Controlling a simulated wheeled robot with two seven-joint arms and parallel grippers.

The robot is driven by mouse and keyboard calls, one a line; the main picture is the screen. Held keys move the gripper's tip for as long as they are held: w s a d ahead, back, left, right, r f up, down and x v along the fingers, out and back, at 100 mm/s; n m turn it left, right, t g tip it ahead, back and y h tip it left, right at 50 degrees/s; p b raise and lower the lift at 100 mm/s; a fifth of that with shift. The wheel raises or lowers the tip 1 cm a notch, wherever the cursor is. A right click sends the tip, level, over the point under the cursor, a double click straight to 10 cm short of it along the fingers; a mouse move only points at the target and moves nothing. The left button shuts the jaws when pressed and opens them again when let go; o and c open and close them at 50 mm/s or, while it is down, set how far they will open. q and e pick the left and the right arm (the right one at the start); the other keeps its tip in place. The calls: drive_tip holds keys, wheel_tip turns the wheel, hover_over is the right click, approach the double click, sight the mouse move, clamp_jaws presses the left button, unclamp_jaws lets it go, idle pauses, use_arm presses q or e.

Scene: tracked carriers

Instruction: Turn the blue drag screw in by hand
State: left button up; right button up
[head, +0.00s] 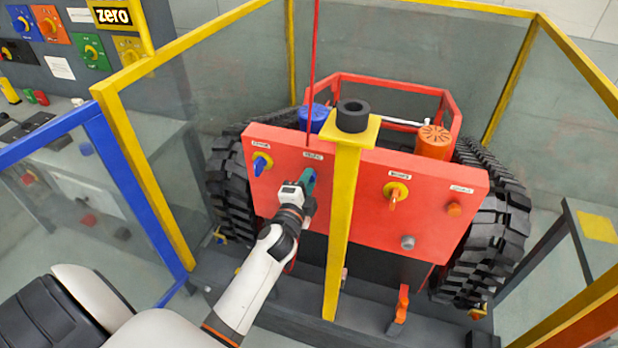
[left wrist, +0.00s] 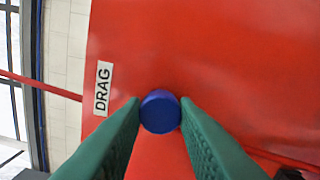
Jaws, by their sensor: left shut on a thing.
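The blue drag screw (left wrist: 160,112) shows as a round blue head on the red panel in the left wrist view, beside a white label reading DRAG (left wrist: 103,88). My left gripper (left wrist: 160,108) is shut on it, with one green finger on each side of the head. In the head view my left gripper (head: 309,178) reaches the red panel (head: 345,195) of the tracked carrier, just under a small white label. The gripper hides the screw there. My right gripper is not in view.
A yellow post (head: 343,230) with a black ring on top stands just right of my gripper. A blue-and-yellow knob (head: 262,163) is to its left, an orange-and-yellow knob (head: 396,193) to its right. Yellow-framed clear walls surround the carrier; a thin red rod (head: 312,70) rises above the panel.

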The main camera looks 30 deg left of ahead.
use_arm(q)
drive_tip(key=shift+f, duration=0.1)
drive_tip(key=m+p, duration=0.1)
drive_tip(key=m, duration=0.9)
drive_tip(key=shift+m+p, duration=1.75)
drive_tip(key=shift+m, duration=3.15)
